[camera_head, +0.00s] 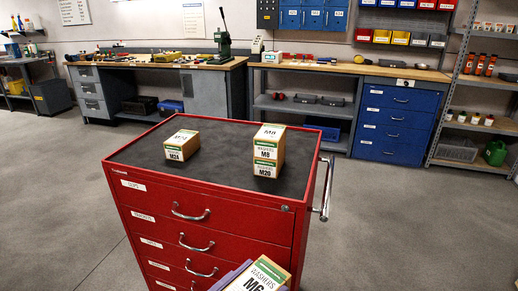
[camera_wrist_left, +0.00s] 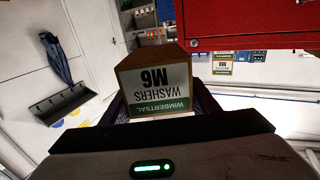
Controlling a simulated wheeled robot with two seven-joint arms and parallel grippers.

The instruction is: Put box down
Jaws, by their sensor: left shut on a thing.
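A cardboard washers box labelled M6 (camera_head: 262,274) shows at the bottom of the head view, in front of the red tool cabinet (camera_head: 210,230). My left gripper (camera_wrist_left: 160,106) is shut on this box, with a finger on each side. In the wrist view the M6 box (camera_wrist_left: 155,80) appears upside down, beside the cabinet's red edge. On the cabinet's dark top (camera_head: 222,165), an M24 box (camera_head: 181,146) stands at the left. An M8 box (camera_head: 267,142) stands on an M20 box (camera_head: 266,170) at the right. My right gripper is not in view.
The dark top is bare between the M24 box and the stack, and along its front. A chrome handle (camera_head: 326,188) sticks out at the cabinet's right side. Workbenches (camera_head: 345,67) and a shelf rack (camera_head: 478,90) stand farther back, beyond open floor.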

